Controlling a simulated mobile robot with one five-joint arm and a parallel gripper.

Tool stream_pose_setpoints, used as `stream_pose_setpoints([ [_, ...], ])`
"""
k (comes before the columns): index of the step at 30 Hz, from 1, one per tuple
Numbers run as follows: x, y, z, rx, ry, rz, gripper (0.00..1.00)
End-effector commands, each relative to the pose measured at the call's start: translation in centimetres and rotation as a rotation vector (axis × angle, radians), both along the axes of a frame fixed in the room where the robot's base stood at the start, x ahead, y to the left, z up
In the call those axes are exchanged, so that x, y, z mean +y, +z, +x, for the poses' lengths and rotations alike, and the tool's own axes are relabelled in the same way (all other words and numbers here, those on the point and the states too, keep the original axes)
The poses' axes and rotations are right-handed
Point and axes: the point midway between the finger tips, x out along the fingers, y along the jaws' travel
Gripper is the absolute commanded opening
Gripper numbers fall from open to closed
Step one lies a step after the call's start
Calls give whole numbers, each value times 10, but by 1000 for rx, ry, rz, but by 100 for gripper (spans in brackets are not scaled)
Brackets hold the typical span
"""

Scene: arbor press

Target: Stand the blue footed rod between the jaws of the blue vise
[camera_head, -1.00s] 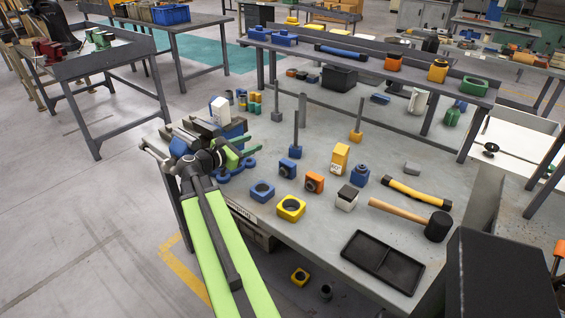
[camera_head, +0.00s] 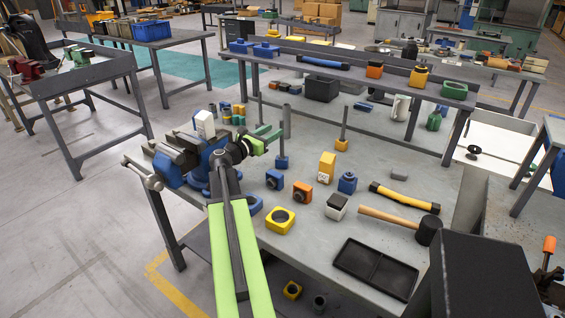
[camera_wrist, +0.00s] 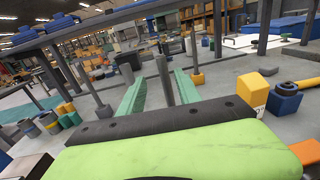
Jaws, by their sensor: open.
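The blue footed rod (camera_head: 286,125) stands upright on the bench, a grey rod on a blue foot (camera_head: 282,162). My gripper (camera_head: 270,134) is open, with its green fingers level near the rod. In the wrist view the rod (camera_wrist: 164,80) shows between the two open fingers (camera_wrist: 160,90); its foot is hidden behind the dark gripper bar. I cannot tell whether it touches a finger. The blue vise (camera_head: 213,158) is at the bench's left edge, left of my gripper, with dark jaws; my arm partly covers it.
A yellow footed rod (camera_head: 344,124) stands to the right, and a grey-footed rod (camera_wrist: 91,85) to the left in the wrist view. Coloured blocks, a yellow ring block (camera_head: 280,220), a hammer (camera_head: 428,230) and a black tray (camera_head: 376,268) crowd the front. A white-topped block (camera_head: 205,124) is by the vise.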

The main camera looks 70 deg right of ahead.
Motion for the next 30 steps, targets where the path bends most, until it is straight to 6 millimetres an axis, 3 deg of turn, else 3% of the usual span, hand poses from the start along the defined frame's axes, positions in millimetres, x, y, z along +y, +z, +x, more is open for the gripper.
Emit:
stream_pose_setpoints([
  [5,-7,1,-4,0,-1,0,40],
  [12,-44,4,-22,0,-2,0,40],
  [19,-47,4,-24,0,0,0,40],
  [28,-47,4,-24,0,-1,0,2],
  [30,-47,4,-24,0,-1,0,0],
])
